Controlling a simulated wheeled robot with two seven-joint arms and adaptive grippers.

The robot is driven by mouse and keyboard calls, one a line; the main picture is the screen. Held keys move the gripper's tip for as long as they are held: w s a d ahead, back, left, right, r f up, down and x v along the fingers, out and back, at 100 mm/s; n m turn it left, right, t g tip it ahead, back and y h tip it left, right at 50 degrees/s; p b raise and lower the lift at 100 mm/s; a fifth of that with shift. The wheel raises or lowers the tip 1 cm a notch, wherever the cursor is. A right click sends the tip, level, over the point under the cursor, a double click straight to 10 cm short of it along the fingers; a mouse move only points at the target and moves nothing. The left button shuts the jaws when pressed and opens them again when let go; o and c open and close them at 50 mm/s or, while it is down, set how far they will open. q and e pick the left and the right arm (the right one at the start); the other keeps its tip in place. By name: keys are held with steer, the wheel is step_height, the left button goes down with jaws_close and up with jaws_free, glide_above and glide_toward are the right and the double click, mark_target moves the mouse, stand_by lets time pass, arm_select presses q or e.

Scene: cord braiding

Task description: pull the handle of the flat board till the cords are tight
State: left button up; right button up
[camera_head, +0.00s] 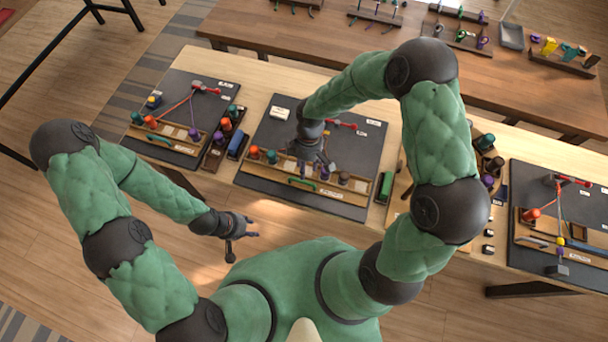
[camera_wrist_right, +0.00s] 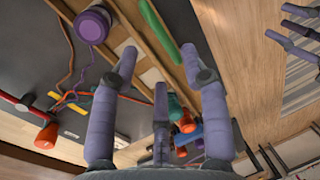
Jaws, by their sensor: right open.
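The flat dark board (camera_head: 262,132) lies on the table in front of me. Its green handle (camera_head: 302,184) is at the near edge and also shows as a green bar in the right wrist view (camera_wrist_right: 158,30). My right gripper (camera_head: 318,168) is over the board, beside the handle; its fingers (camera_wrist_right: 168,75) are spread, with nothing between them. In the wrist view, curved cords (camera_wrist_right: 75,92) run near a purple spool (camera_wrist_right: 93,24).
Another board (camera_head: 180,95) with cords and spools is at the left, and a third (camera_head: 530,185) at the right. A blue block (camera_head: 237,145) and a green block (camera_head: 385,187) flank the middle board. A second table (camera_head: 330,35) stands behind. Floor is clear around my left gripper.

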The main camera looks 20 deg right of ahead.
glide_above(306, 174)
steer(key=s+a, duration=0.2)
steer(key=s, duration=0.1)
steer(key=f, duration=0.6)
steer(key=shift+s+d+b, duration=0.15)
steer(key=shift+d+b, duration=0.05)
steer(key=shift+b, duration=0.1)
